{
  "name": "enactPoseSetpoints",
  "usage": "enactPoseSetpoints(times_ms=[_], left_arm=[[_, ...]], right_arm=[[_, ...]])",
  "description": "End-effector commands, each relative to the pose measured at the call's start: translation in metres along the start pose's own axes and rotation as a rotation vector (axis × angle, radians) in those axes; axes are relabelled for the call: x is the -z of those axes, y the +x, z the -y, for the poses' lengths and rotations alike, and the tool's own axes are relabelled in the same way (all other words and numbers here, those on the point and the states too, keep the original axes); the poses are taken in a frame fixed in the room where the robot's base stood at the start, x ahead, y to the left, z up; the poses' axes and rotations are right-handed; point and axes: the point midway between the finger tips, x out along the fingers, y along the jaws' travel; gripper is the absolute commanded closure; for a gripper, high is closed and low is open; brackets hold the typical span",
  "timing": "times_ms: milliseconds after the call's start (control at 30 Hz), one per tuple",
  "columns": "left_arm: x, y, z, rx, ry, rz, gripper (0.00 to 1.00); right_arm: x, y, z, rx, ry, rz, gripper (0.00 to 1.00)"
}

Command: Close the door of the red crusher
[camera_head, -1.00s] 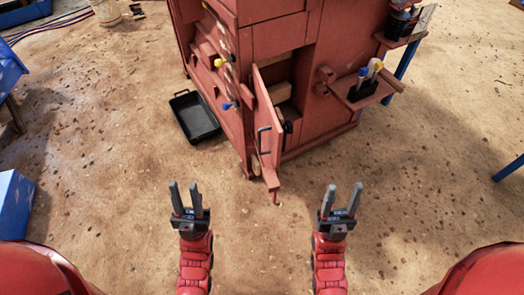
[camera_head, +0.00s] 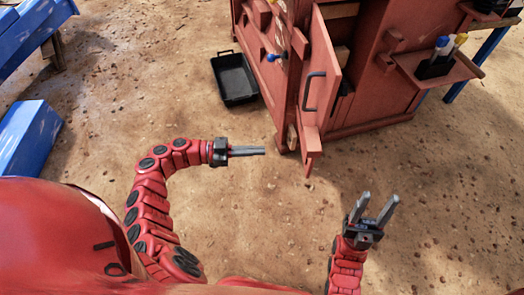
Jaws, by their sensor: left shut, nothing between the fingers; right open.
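The red crusher (camera_head: 385,95) stands at the upper right. Its door (camera_head: 318,80) is swung open toward me and has a dark bar handle (camera_head: 314,92); part of the opening shows behind it. My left gripper (camera_head: 262,151) is shut and empty, pointing right, a little left of the door's lower end and apart from it. My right gripper (camera_head: 378,203) is open and empty, pointing up, below and to the right of the door, over the ground.
A black tray (camera_head: 235,98) lies on the ground left of the crusher. A side shelf (camera_head: 415,70) with coloured-capped items juts out on the right. Blue objects (camera_head: 25,135) stand at the left. The sandy ground between is clear.

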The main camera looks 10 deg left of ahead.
Motion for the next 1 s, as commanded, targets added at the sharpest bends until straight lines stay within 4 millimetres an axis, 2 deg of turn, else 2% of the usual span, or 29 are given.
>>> enactPoseSetpoints(times_ms=[300,500,700,1000], left_arm=[[0.000,0.070,-0.002,-0.008,0.004,-0.004,1.00],[0.000,0.102,-0.002,-0.005,0.003,-0.005,1.00],[0.001,0.115,-0.002,-0.004,0.002,-0.003,1.00],[0.001,0.116,-0.001,-0.003,0.002,-0.003,1.00]], right_arm=[[-0.001,-0.007,0.000,0.000,0.000,0.000,0.50],[-0.002,-0.012,0.001,0.000,0.000,0.000,0.50],[-0.002,-0.014,0.001,0.000,0.000,0.000,0.50],[-0.002,-0.014,0.001,0.000,0.000,0.000,0.50]])
